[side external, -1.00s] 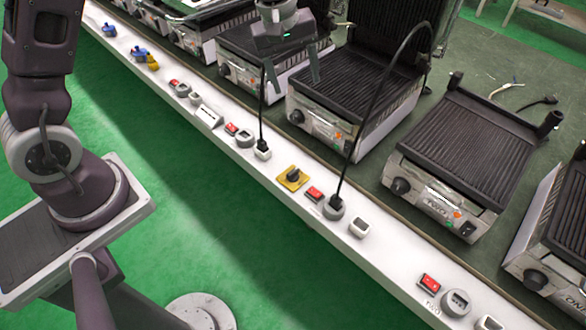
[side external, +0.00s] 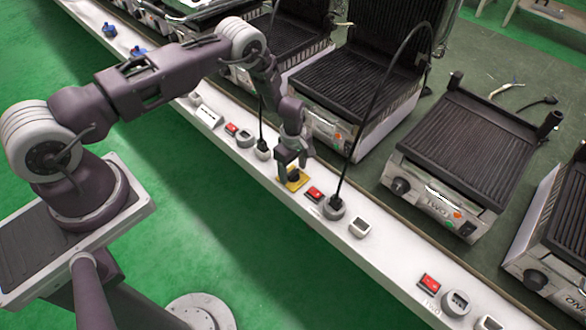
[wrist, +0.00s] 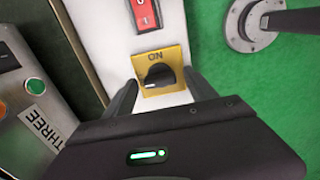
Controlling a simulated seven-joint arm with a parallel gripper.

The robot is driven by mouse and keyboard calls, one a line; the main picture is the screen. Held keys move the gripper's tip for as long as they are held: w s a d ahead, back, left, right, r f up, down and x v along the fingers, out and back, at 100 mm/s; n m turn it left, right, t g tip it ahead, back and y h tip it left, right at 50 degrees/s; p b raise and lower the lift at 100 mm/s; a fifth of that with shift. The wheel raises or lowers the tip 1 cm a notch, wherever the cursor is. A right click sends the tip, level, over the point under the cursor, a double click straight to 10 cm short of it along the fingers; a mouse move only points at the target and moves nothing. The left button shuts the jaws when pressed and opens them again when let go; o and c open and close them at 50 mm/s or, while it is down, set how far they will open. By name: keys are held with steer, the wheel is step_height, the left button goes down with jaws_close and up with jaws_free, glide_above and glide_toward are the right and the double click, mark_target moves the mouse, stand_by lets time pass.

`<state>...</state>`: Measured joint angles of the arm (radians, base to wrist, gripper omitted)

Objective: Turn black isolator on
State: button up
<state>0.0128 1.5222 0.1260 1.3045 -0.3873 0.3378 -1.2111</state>
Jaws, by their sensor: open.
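The black isolator (side external: 293,175) is a black rotary knob on a yellow plate (side external: 296,185), set on the white front panel. In the wrist view the knob (wrist: 157,77) sits on its yellow plate (wrist: 172,61) below the word ON. The knob's pale pointer mark faces left in that view. My gripper (side external: 296,160) is open just above the isolator. In the wrist view its two dark fingers stand on either side of the knob, with no clear contact visible. My gripper hides part of the plate's surroundings in the side view.
A red rocker switch (side external: 315,194) and a grey socket with a black plug (side external: 334,207) are beside the isolator. A black cable (side external: 368,115) arcs up from the plug. Grills (side external: 350,95) line the table behind. The green floor (side external: 190,200) in front is clear.

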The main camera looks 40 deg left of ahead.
steer(key=shift+c, duration=0.4)
steer(key=c, duration=1.3)
steer(key=m, duration=0.9)
steer(key=shift+m, duration=0.3)
steer(key=m, duration=0.4)
steer(key=shift+m, duration=2.1)
